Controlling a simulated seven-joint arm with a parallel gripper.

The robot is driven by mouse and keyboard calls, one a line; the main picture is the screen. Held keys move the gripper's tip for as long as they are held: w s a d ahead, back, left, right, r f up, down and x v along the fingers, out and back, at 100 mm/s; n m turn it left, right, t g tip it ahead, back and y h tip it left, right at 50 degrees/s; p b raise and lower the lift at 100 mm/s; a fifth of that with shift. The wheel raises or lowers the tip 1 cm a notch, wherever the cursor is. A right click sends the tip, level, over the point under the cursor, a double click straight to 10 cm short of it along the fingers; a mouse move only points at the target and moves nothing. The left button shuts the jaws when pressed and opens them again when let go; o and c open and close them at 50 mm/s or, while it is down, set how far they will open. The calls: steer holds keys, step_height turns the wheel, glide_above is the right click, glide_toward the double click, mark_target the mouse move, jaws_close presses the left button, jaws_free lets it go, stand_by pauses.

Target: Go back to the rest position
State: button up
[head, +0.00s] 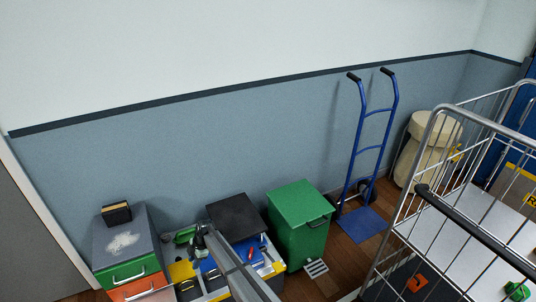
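My arm reaches up from the bottom edge in the head view, and its end with my gripper (201,238) is small and dark there. It is over or in front of a low workbench area (218,283) with blue, yellow and black items. I cannot tell whether the fingers are open or shut, or whether they hold anything. The arm hides part of the items behind it.
A drawer unit (126,245) with a dark block (116,214) on top stands left. A green bin (300,217), a blue hand truck (368,150) and a cream bin (427,148) stand along the wall. A wire cage trolley (440,235) fills the right. The upper wall area is clear.

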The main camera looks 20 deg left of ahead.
steer(key=s+d+m+g+h, duration=0.1)
steer(key=s+d+m, duration=0.8)
steer(key=d, duration=1.4)
steer(key=s+d+f+m+g+h, duration=0.1)
steer(key=s+d+m, duration=0.9)
steer(key=d, duration=1.4)
steer(key=s+d+f+m+g+h, duration=0.1)
steer(key=s+d+m, duration=0.8)
steer(key=d, duration=1.5)
steer(key=shift+s+d+m+g+h, duration=0.3)
steer(key=shift+s+g, duration=0.1)
steer(key=shift+s, duration=2.05)
steer(key=shift+a, duration=0.1)
